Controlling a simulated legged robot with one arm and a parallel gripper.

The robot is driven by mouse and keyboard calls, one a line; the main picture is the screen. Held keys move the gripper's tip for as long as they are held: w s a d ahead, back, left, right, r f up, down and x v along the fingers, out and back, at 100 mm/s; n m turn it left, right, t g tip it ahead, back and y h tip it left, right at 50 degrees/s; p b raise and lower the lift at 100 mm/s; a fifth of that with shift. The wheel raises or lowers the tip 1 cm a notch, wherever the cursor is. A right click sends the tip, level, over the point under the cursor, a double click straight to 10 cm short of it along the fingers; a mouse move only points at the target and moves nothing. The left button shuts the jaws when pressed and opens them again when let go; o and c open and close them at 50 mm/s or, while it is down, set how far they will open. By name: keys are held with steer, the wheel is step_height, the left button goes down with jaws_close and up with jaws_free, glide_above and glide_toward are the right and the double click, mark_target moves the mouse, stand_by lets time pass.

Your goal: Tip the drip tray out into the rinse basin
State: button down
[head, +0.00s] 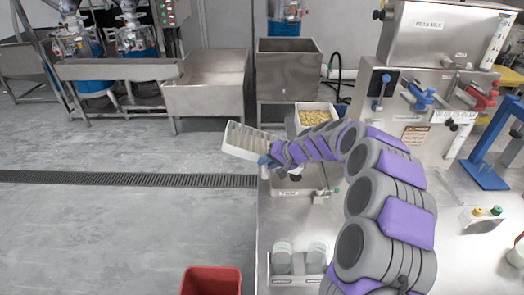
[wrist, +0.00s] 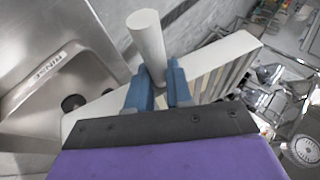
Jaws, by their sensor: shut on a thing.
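The drip tray (head: 240,140) is a pale, shallow tray with a slatted inside, held tilted at the end of my arm in the head view. In the wrist view the tray (wrist: 228,52) lies crosswise beyond the jaws. My gripper (head: 266,161) is shut on its round pale handle (wrist: 146,40), with the blue fingers (wrist: 158,90) on either side. The steel rinse basin (head: 312,184) is under and right of my gripper, partly hidden by my arm. The basin (wrist: 52,90), with its label and dark drain, is left of the tray in the wrist view. I cannot tell whether the tray holds liquid.
A white bin of yellow pieces (head: 316,117) stands behind my arm. A steel machine with levers (head: 420,95) is at the right. Cups (head: 282,258) stand on the near counter, and a red bin (head: 210,281) is on the floor.

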stand_by(0.4)
steer(key=shift+y, duration=0.9)
steer(key=shift+r, duration=0.2)
steer(key=shift+d+r, duration=0.25)
steer(key=shift+r, duration=0.05)
steer(key=shift+m, duration=0.3)
steer(key=shift+t+y, duration=0.3)
steer(key=shift+y, duration=0.4)
